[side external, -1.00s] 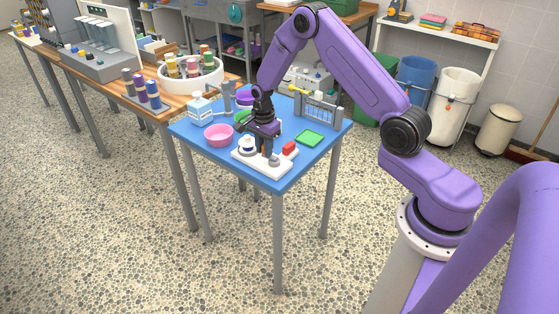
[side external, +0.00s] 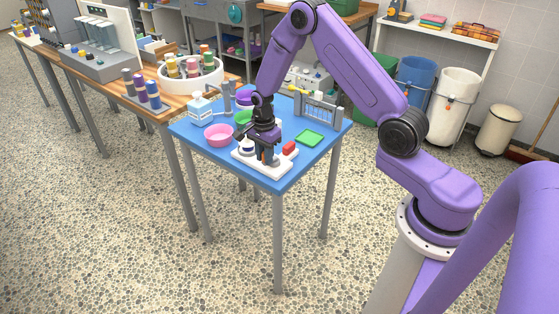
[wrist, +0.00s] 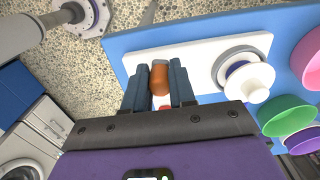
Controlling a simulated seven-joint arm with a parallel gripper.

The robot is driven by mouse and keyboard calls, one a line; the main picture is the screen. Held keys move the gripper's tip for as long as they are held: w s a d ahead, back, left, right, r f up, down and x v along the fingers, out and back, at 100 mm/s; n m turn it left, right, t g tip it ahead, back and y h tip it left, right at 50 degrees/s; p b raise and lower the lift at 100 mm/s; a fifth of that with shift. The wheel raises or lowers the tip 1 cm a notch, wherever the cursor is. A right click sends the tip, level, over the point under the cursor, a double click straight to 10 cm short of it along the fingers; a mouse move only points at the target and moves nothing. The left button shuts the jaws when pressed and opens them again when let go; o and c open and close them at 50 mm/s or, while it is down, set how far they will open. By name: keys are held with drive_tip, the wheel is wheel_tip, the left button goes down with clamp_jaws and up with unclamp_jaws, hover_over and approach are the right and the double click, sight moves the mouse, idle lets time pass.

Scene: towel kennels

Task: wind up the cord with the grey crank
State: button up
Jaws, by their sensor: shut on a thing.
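The white winding base (side external: 252,163) lies near the front corner of the blue table. In the wrist view, a white spool (wrist: 258,78) with a grey ring (wrist: 222,62) stands on this base (wrist: 200,50). My gripper (side external: 268,157) is low over the base, beside the spool. In the wrist view, its dark fingers (wrist: 157,88) stand either side of an orange-brown crank handle (wrist: 159,76) and are shut on it. The rest of the grey crank is mostly hidden by my gripper. A red block (side external: 289,148) sits at the base's right end.
A pink bowl (side external: 218,135), a green bowl (side external: 242,117) and a pump bottle (side external: 200,110) stand left and behind. A grey rack (side external: 318,107) stands at the back edge.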

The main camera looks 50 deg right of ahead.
drive_tip(key=shift+s+d, duration=0.15)
drive_tip(key=shift+s+d, duration=0.1)
drive_tip(key=shift+s, duration=0.9)
drive_tip(key=shift+s+d, duration=0.7)
drive_tip(key=shift+d, duration=0.15)
